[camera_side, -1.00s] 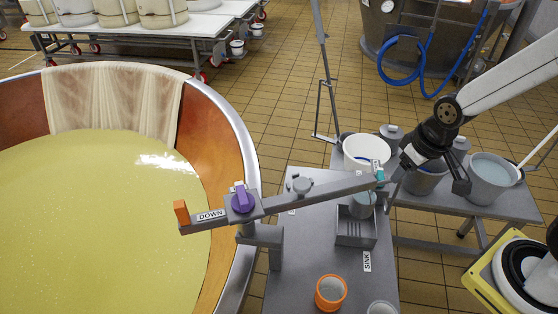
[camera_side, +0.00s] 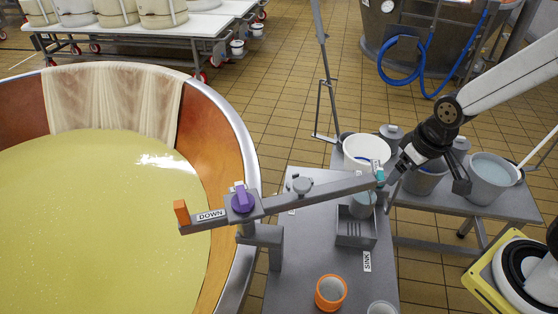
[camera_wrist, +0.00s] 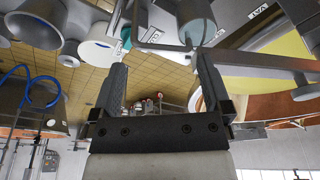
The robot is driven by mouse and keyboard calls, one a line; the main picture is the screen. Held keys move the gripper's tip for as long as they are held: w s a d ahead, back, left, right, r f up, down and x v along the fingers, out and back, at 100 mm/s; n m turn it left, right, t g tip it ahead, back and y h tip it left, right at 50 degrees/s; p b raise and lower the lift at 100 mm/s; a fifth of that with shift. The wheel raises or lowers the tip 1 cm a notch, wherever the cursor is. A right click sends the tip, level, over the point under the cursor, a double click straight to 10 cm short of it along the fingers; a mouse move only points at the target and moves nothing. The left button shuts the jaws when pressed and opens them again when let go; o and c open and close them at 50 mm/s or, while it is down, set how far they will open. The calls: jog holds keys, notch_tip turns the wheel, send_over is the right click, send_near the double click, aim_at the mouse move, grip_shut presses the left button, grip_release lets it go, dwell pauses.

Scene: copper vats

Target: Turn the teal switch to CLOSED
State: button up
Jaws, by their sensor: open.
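The teal switch (camera_side: 379,172) sits at the right end of a long grey beam, beside a small white label too small to read. It also shows in the wrist view (camera_wrist: 126,38), near the tip of the left finger. My gripper (camera_side: 393,177) is just right of the teal switch in the side view, its fingers pointing down and left. In the wrist view my gripper (camera_wrist: 161,62) is open, with nothing between the fingers. I cannot tell whether a finger touches the switch.
The beam (camera_side: 320,192) carries a purple knob (camera_side: 241,201) and an orange end block (camera_side: 181,212) over the vat (camera_side: 246,160). Below its right end are a metal cup (camera_side: 362,205) and a sink (camera_side: 356,238). A white bucket (camera_side: 362,150) stands behind. An orange-rimmed cup (camera_side: 331,292) stands in front.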

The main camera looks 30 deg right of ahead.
jog(key=shift+w+v, duration=0.55)
jog(key=shift+v, duration=1.95)
jog(key=m+y, duration=0.3)
jog(key=m, duration=2.3)
send_over(380, 174)
jog(key=s+d, duration=0.2)
jog(key=d, duration=0.1)
notch_tip(380, 174, down, 11)
jog(key=shift+a, duration=0.15)
jog(key=shift+x, duration=3.8)
jog(key=shift+a, duration=0.15)
